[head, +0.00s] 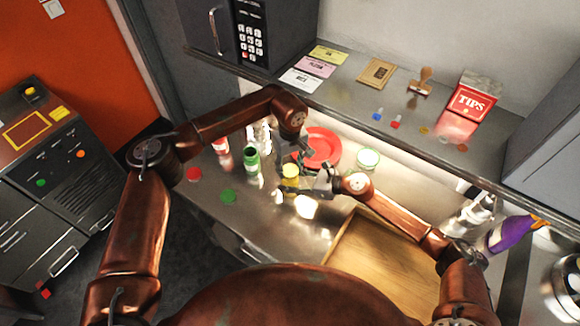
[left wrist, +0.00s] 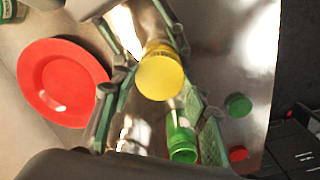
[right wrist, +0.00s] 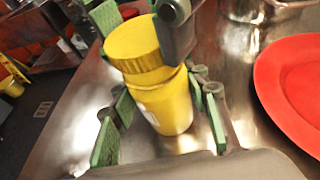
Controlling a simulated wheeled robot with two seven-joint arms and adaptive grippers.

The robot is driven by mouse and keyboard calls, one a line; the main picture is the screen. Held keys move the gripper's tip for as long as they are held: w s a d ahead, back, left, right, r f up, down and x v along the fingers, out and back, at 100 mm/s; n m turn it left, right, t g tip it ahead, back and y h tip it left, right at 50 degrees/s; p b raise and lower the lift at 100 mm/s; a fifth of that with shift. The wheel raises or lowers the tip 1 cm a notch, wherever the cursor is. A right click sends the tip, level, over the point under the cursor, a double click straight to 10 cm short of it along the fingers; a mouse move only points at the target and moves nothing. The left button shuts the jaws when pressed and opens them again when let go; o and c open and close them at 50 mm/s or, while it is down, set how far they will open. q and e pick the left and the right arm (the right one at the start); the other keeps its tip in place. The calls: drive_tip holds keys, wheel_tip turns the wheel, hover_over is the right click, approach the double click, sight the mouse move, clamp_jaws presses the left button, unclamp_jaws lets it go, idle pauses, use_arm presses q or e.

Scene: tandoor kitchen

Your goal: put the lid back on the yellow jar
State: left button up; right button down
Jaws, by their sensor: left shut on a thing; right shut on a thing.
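The yellow jar (head: 290,184) stands on the metal counter with its yellow lid (head: 290,170) at its mouth. In the right wrist view my right gripper (right wrist: 160,130) is shut around the body of the jar (right wrist: 170,108). The lid (right wrist: 132,45) is at the top of the jar there, looking slightly offset and tilted; I cannot tell whether it is fully seated. My left gripper (head: 297,160) is shut on the lid from above. The lid's round top (left wrist: 160,77) shows between the left fingers in the left wrist view.
A red plate (head: 322,147) lies just behind the grippers. An open green jar (head: 251,161) and a red jar (head: 221,146) stand to the left, with a green lid (head: 228,196) and red lid (head: 193,174) nearby. A wooden tray (head: 365,262) lies at front right.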

use_arm(q)
drive_tip(key=shift+f, duration=0.55)
idle(0.4)
drive_tip(key=m, duration=1.3)
drive_tip(key=shift+a+m, duration=0.1)
drive_tip(key=shift+m, duration=0.3)
drive_tip(key=o, duration=0.7)
drive_tip(key=shift+r, duration=2.2)
